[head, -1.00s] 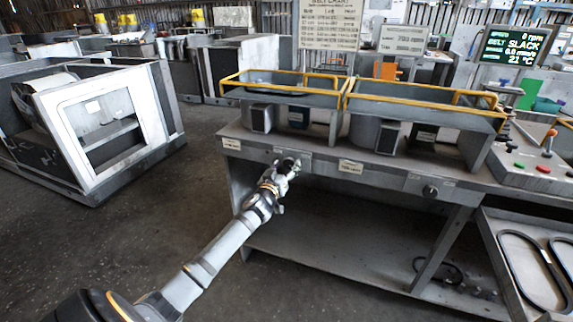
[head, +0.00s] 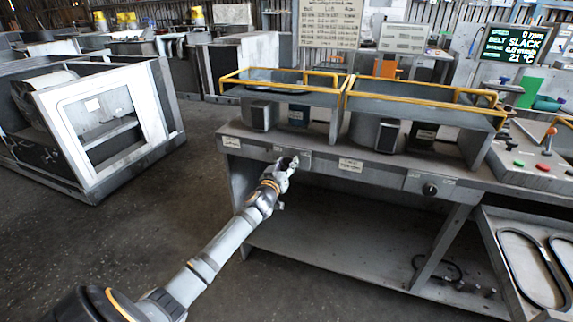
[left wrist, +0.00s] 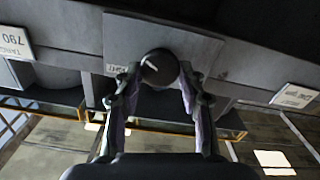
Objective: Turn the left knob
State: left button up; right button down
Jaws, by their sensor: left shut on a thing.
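The left knob is a dark round knob with a white pointer line, on the front face of the bench; it shows in the left wrist view (left wrist: 158,68). My left gripper (head: 289,162) reaches the bench front at the left plate. In the left wrist view its two fingers (left wrist: 160,84) stand on either side of the knob, shut on it. In the head view the gripper hides most of that knob. A second dark knob (head: 430,189) sits on the right plate of the bench front. My right gripper is not in view.
The grey bench (head: 330,225) has yellow-railed housings on top. Black belts (head: 530,265) lie in a tray at lower right. The floor (head: 130,240) at left is open.

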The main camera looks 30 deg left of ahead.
pick_arm(q)
jog(key=shift+m, duration=0.8)
jog(key=m+p, duration=0.1)
jog(key=m, duration=0.4)
jog(key=shift+d, duration=0.15)
jog(key=m+p, duration=0.1)
jog(key=m, duration=0.2)
jog(key=shift+d+f+m, duration=0.1)
jog(key=shift+m, duration=0.9)
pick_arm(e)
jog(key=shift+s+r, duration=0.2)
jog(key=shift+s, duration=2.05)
pick_arm(q)
jog(key=o, duration=1.2)
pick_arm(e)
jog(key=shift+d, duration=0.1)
